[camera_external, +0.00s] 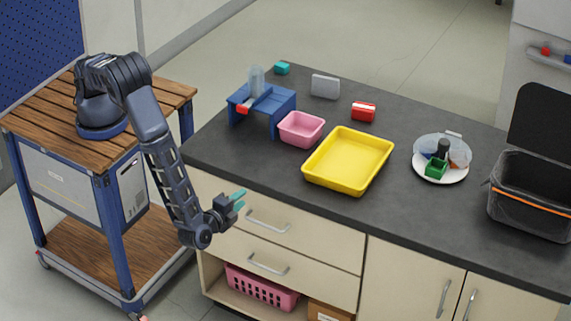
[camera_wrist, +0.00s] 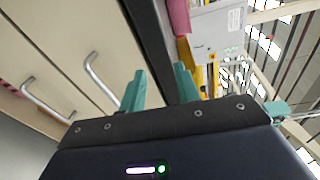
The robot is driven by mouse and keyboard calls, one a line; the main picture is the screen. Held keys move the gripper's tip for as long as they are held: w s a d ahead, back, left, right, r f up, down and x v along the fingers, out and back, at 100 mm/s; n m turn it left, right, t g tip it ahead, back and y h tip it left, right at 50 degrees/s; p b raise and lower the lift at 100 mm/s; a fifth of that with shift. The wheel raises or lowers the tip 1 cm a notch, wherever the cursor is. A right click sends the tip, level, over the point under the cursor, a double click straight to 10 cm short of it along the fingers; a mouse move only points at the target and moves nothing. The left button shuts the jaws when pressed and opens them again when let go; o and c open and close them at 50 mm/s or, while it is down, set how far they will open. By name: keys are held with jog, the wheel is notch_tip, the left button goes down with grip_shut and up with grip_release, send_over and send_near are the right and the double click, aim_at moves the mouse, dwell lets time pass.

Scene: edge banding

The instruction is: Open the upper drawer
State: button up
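The upper drawer (camera_external: 310,238) is shut, in the cabinet front just under the dark worktop. Its silver bar handle (camera_external: 267,222) is in plain view and also shows in the wrist view (camera_wrist: 103,78), left of the fingers. My gripper (camera_external: 238,199), with teal fingertips, is in front of the drawer's upper left part, up and to the left of the handle, holding nothing. In the wrist view the fingers of my gripper (camera_wrist: 160,90) stand apart with a gap between them, and the handle is outside that gap.
The lower drawer (camera_external: 310,280) is shut, its handle (camera_external: 268,265) below the upper one. The worktop edge (camera_external: 370,225) overhangs the drawers. A pink basket (camera_external: 262,287) sits on the open shelf beneath. A yellow tray (camera_external: 309,178) and pink bin (camera_external: 301,129) stand on top.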

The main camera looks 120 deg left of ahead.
aim_at(264, 224)
jog(key=d+f+m+t+y, duration=0.1)
jog(key=d+f+m+t, duration=0.15)
jog(key=f, duration=0.45)
jog(key=d+f+m+t, duration=0.1)
jog(key=f+t, duration=0.3)
jog(key=f, duration=0.3)
jog(key=x, duration=1.1)
jog(key=shift+w+d+f, duration=0.1)
jog(key=shift+w+f, duration=0.05)
jog(key=shift+w, duration=0.05)
grip_shut()
